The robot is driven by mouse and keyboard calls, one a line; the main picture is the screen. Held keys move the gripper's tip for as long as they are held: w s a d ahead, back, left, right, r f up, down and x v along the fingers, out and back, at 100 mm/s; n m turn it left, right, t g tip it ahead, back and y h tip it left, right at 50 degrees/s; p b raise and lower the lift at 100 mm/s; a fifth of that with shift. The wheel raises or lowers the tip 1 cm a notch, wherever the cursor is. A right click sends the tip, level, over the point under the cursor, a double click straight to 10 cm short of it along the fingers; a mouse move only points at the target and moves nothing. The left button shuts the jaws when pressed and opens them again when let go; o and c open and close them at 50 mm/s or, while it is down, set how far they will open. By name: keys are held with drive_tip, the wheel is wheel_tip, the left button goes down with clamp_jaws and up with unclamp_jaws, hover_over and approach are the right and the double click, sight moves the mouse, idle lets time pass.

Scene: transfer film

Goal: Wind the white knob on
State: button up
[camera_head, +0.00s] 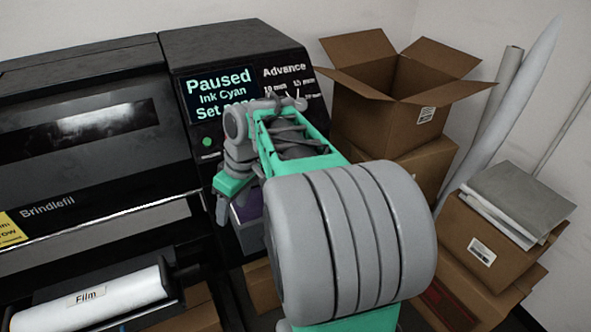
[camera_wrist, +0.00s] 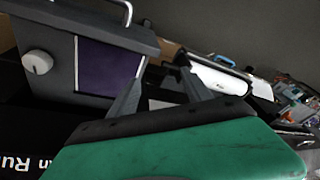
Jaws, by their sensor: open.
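The white knob (camera_wrist: 38,62) shows in the wrist view at the upper left. It is round and sits on a dark grey unit (camera_wrist: 117,35), beside a purple panel (camera_wrist: 108,66). I cannot make out the knob in the head view, where my arm covers part of the machine front. My gripper (camera_wrist: 163,72) is open and empty, its two dark fingers apart. The knob lies to the left of the fingers and does not touch them. In the head view my gripper (camera_head: 222,208) hangs in front of the machine, beside the purple panel (camera_head: 247,206).
A screen (camera_head: 222,94) reads "Paused, Ink Cyan"; an "Advance" scale (camera_head: 285,72) beside it is partly covered by my arm. A metal handle (camera_wrist: 127,12) tops the dark unit. A film roll (camera_head: 92,300) lies lower left. Cardboard boxes (camera_head: 400,105) crowd the right.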

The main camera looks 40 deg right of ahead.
drive_tip(key=s+d+n+t+y, duration=0.1)
drive_tip(key=d+n, duration=0.3)
drive_tip(key=d, duration=1.9)
drive_tip(key=p+x, duration=0.1)
drive_tip(key=x, duration=0.6)
drive_tip(key=shift+d+f, duration=0.1)
drive_tip(key=shift+f, duration=0.05)
clamp_jaws()
